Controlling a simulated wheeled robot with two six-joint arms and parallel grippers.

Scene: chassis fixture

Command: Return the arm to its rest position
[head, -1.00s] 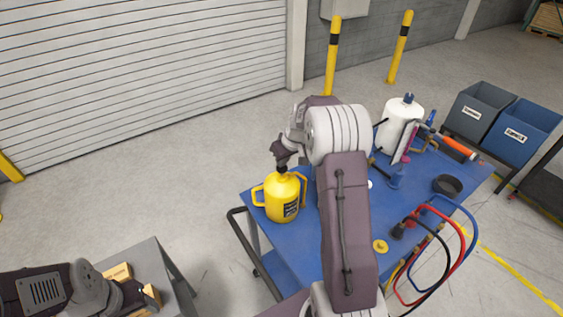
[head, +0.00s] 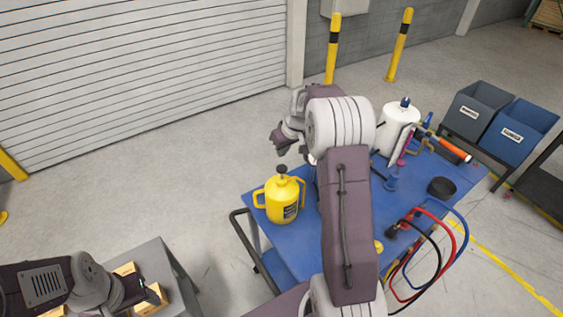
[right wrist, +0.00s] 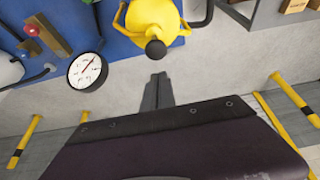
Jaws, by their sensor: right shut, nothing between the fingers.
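My right gripper (head: 283,147) is shut and empty, held in the air above and apart from the black knob of the yellow pump bottle (head: 281,202). The bottle stands upright on the left part of the blue cart top (head: 310,249). In the right wrist view the shut fingers (right wrist: 158,78) point toward the bottle (right wrist: 151,20) and its dark knob, with nothing between them. My left gripper (head: 146,296) is at the lower left, over a grey stand with wooden blocks; its jaws are too small and dark to read.
The cart also holds a white canister (head: 398,125), a black bowl (head: 442,187) and red, blue and black hoses (head: 452,232). A round gauge (right wrist: 88,70) shows in the right wrist view. Grey and blue bins (head: 515,133) stand at the right. Open floor lies left of the cart.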

